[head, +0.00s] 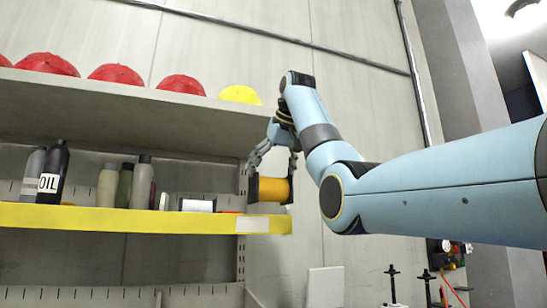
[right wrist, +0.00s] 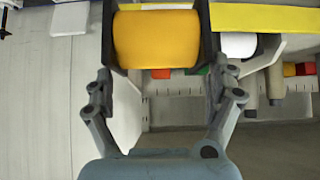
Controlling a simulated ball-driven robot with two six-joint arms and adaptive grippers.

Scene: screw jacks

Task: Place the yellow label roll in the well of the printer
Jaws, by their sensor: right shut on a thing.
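The yellow label roll (head: 273,190) is orange-yellow and hangs in the air by the right end of the yellow-edged shelf. It fills the top middle of the right wrist view (right wrist: 156,40). My right gripper (head: 271,187) is shut on it, with a dark finger pad against each end of the roll; it also shows in the right wrist view (right wrist: 157,38). I cannot make out the printer or its well in either view. My left gripper is not in view.
The yellow-edged shelf (head: 120,218) holds several bottles (head: 110,185) and a white roll (head: 197,205). The shelf above bears red and yellow hard hats (head: 115,74). Black screw jacks (head: 392,285) stand at the lower right.

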